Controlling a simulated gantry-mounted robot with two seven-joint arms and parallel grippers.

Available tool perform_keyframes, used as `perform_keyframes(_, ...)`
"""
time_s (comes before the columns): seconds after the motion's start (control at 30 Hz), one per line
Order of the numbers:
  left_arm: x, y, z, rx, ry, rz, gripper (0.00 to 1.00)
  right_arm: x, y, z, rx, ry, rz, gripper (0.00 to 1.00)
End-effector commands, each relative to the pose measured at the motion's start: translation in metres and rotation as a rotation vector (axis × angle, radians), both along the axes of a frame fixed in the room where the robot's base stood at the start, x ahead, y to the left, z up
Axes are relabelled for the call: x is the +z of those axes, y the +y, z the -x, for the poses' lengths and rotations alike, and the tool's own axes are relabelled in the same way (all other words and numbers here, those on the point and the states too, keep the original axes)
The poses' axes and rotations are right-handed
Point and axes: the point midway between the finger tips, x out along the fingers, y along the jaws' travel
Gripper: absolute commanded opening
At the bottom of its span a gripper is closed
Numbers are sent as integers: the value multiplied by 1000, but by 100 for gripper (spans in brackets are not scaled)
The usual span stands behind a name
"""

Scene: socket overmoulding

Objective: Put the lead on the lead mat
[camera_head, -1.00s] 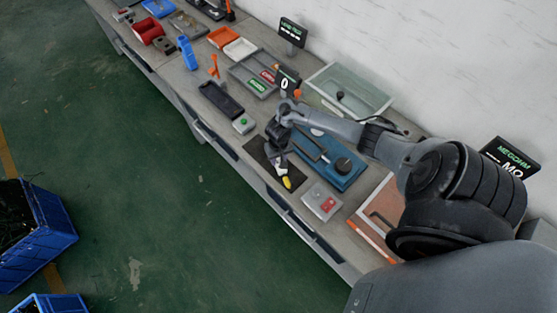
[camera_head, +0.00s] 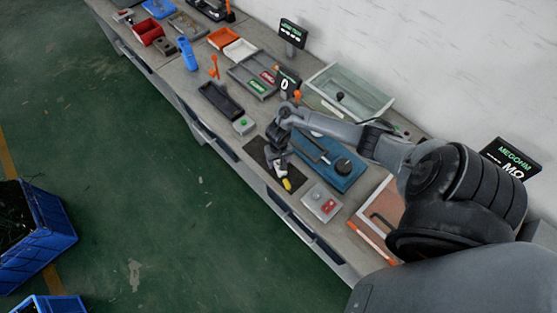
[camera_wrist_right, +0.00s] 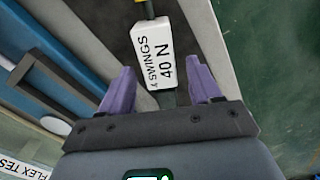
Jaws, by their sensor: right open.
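The dark lead mat (camera_head: 256,151) lies near the bench's front edge in the head view. My right gripper (camera_head: 281,168) is over its right part and hides some of it. A white block printed "40 N 4 SWINGS" (camera_wrist_right: 160,52) lies between and ahead of the open purple fingers of my right gripper (camera_wrist_right: 160,90) in the right wrist view. A yellow piece (camera_head: 287,184) shows at its far end, past the gripper in the head view. I take these as parts of the lead; its cable is not clearly visible. My left gripper is out of view.
A blue fixture with a black knob (camera_head: 343,166) stands right behind the mat. A grey box with red buttons (camera_head: 321,203) is to the right, and a box with a green button (camera_head: 243,125) to the left. The green floor lies beyond the front edge.

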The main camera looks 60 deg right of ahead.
Motion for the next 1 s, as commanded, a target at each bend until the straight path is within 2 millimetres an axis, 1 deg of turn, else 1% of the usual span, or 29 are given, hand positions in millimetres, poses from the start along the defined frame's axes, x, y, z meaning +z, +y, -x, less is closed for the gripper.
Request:
perform_keyframes(0.13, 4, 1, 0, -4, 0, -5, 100, 10, -1, 0, 0, -2, 1, 63)
perform_keyframes(0.27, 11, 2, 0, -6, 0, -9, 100, 28, -1, 0, 2, -2, 1, 63)
perform_keyframes(0.53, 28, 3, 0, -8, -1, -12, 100, 79, -1, -1, 2, -2, 2, 63)
perform_keyframes(0.6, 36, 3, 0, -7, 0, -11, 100, 92, -1, -1, 2, -2, 3, 63)
perform_keyframes(0.73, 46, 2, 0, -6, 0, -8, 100, 110, -1, 0, 2, -1, 3, 63)
perform_keyframes(0.87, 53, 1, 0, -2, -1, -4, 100, 119, 1, -1, 7, -4, 2, 63)
perform_keyframes(0.93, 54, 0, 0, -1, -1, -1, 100, 118, 8, -1, 34, -15, 1, 63)
perform_keyframes(1.0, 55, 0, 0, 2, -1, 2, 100, 114, 23, -4, 89, -43, 2, 63)
